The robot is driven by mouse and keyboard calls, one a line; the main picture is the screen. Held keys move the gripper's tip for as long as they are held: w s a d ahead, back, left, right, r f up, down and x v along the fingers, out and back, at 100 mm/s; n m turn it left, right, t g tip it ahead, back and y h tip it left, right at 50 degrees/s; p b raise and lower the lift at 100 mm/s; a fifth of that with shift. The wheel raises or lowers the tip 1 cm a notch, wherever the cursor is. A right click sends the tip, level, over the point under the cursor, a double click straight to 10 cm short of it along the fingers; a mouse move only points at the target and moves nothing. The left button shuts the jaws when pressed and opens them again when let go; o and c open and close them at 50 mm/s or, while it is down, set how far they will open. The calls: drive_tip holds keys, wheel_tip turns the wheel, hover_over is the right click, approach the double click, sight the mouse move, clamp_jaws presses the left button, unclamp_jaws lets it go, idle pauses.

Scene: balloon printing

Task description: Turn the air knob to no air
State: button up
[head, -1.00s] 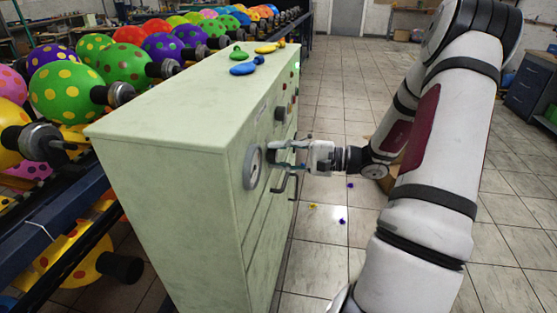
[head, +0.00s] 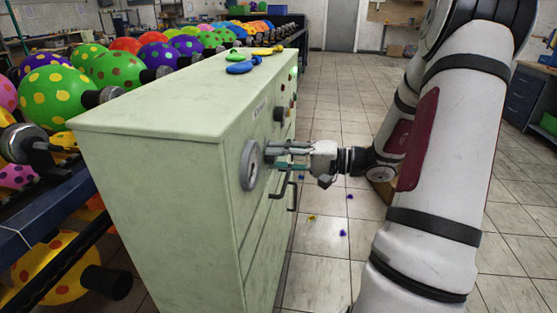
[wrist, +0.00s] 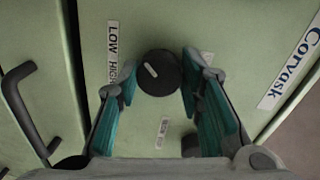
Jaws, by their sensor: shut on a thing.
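The air knob (wrist: 158,84) is a round black knob with a short white mark, which points to the upper left in the wrist view. It sits on the pale green cabinet (head: 190,95) front. My gripper (wrist: 159,68) is shut on the knob, with one teal-padded finger on each side of it. In the head view my gripper (head: 268,150) reaches the cabinet front from the right and hides the knob. A label reading LOW and HIGH (wrist: 113,50) is left of the knob. A smaller label (wrist: 161,133) below it is too blurred to read surely.
A round grey gauge (head: 251,165) is close beside my gripper. Black drawer handles (head: 281,187) stick out below. Balloons (head: 48,97) on a rack stand left of the cabinet. Flat balloons (head: 243,68) lie on its top. The tiled floor (head: 325,240) at right is mostly open.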

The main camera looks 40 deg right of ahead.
idle(0.3)
drive_tip(key=o, duration=1.2)
drive_tip(key=v, duration=1.2)
drive_tip(key=shift+d, duration=0.1)
